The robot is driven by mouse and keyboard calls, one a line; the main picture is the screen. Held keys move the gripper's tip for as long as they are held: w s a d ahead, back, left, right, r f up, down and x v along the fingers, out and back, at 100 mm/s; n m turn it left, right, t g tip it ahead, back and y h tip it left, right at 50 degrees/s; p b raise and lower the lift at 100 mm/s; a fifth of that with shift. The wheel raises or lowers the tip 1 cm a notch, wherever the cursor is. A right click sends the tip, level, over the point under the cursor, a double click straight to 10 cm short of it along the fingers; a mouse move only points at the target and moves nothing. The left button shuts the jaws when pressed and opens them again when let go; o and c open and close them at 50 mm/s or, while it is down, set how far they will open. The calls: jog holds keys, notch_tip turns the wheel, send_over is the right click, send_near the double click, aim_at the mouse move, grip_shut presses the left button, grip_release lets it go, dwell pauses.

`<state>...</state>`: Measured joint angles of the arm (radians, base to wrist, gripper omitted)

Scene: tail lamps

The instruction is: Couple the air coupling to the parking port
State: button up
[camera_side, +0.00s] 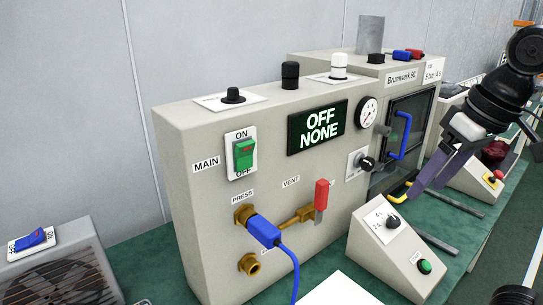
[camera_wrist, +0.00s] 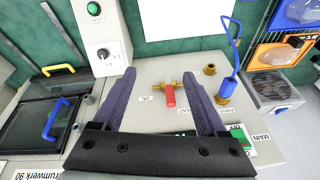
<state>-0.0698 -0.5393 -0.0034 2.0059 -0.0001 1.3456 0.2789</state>
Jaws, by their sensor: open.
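The air coupling (camera_side: 263,231) is a blue piece with a blue hose hanging from it. It sits at the upper brass port (camera_side: 243,214) under the PRESS label on the machine's front; the wrist view also shows the coupling (camera_wrist: 228,87). A second brass port (camera_side: 250,264) is bare below it, its label partly hidden by the hose; it shows in the wrist view too (camera_wrist: 209,69). I take this to be the parking port, but cannot read its label. My gripper (camera_side: 428,183) is open and empty, well right of the coupling; its spread fingers show in the wrist view (camera_wrist: 160,65).
A red-handled brass valve (camera_side: 321,194) is beside the ports, near the VENT label. The display (camera_side: 318,127) reads OFF NONE. A green MAIN switch (camera_side: 243,153) is at left. A sloped control box (camera_side: 395,245) and a blue door handle (camera_side: 405,137) are nearer my gripper.

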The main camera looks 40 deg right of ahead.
jog(key=w+a+r+g, duration=0.1)
jog(key=w+a+r, duration=0.3)
jog(key=w+r, duration=0.3)
jog(key=n+g, duration=0.2)
jog(key=g, duration=0.1)
send_over(272, 232)
notch_tip(272, 232, down, 4)
jog(key=r, duration=0.1)
notch_tip(272, 232, down, 14)
jog(key=shift+r, duration=0.2)
grip_shut()
